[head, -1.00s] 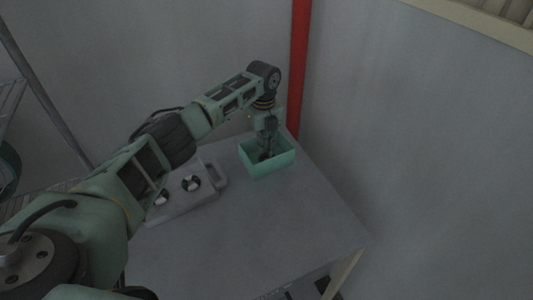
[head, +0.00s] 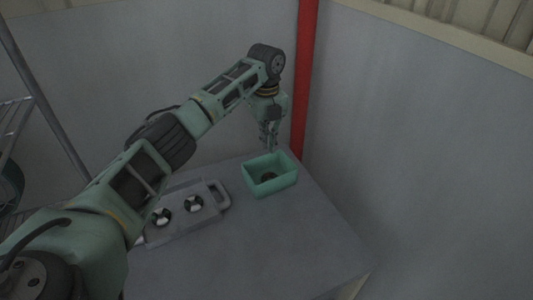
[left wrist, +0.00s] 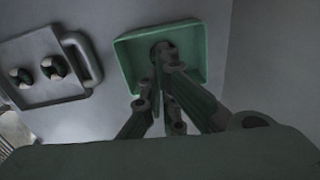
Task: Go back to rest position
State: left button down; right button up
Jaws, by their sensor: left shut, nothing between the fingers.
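My left gripper (head: 270,146) is shut and empty, pointing down just above the back of a green open box (head: 284,184). In the left wrist view its fingers (left wrist: 165,75) overlap the box (left wrist: 128,55). A small dark round thing (head: 268,176) lies in the box; its details are too small to tell. My left arm reaches in from the left of the head view. My right gripper is not in view.
The box stands on a grey table (head: 270,245). To its left is a grey tray (head: 180,229) with a handle and two black-and-white round pieces (head: 194,203). A red post (head: 305,80) stands behind. A wire shelf (head: 12,125) is at the far left. The table's front is clear.

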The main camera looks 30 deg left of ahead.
pick_arm(q)
jog(key=shift+r, duration=0.95)
